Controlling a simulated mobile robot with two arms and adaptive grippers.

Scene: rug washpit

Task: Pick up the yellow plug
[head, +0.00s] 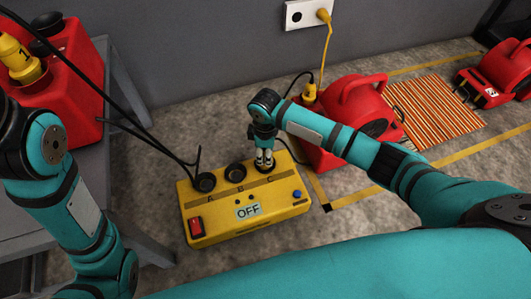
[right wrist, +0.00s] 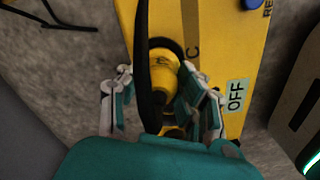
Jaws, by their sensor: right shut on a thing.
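The yellow plug (right wrist: 162,62) shows in the right wrist view at the socket marked C on the yellow power box (head: 222,226), with a black cord running over it. My right gripper (head: 264,160) points down at socket C in the head view and mostly hides the plug there. In the right wrist view its fingers (right wrist: 160,88) are on either side of the plug, shut on it. I cannot tell whether the plug is fully seated. My left arm shows at the left, but its gripper is outside the view.
The box has a red switch (head: 196,226), an OFF display (head: 249,210) and a blue button (head: 297,194). A red blower (head: 358,95) stands close behind right. Black cords hang over socket A (head: 205,182). A wall outlet (head: 300,14) holds another yellow plug (head: 323,15).

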